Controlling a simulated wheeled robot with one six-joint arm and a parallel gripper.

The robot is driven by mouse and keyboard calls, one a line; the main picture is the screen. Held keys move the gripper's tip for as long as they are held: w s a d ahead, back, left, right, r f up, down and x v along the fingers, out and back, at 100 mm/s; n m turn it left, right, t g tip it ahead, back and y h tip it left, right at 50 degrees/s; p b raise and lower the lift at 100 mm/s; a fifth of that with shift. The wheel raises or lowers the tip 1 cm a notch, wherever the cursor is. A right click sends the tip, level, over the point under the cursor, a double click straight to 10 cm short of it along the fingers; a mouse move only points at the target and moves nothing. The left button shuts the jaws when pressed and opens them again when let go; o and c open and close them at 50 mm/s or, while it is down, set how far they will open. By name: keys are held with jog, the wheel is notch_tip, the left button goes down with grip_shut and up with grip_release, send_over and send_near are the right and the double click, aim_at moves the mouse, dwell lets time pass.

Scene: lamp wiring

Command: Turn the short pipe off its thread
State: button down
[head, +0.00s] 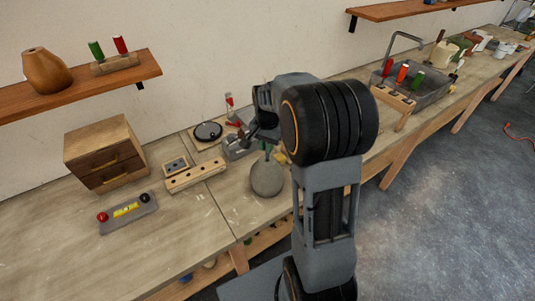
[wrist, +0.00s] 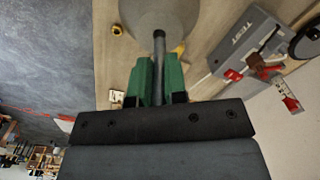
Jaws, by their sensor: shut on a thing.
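The short pipe (wrist: 159,46) is a thin dark grey tube in the wrist view. It runs from the round grey lamp base (wrist: 172,14) down between the green fingers of my gripper (wrist: 158,72). My gripper is shut on the pipe, with one finger on each side. In the head view the lamp base (head: 266,180) stands on the bench, and my gripper (head: 266,146) is just above it. The thread where pipe and base meet is too small to make out. My arm hides part of this spot in the head view.
A grey test box (wrist: 243,48) with red parts lies beside the base. A brass nut (wrist: 117,30) lies on the other side. A wooden block with holes (head: 196,175), a drawer box (head: 104,152) and a grey tray (head: 436,92) stand along the bench.

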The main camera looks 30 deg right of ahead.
jog(key=shift+r+p, duration=0.8)
jog(key=shift+r, duration=0.8)
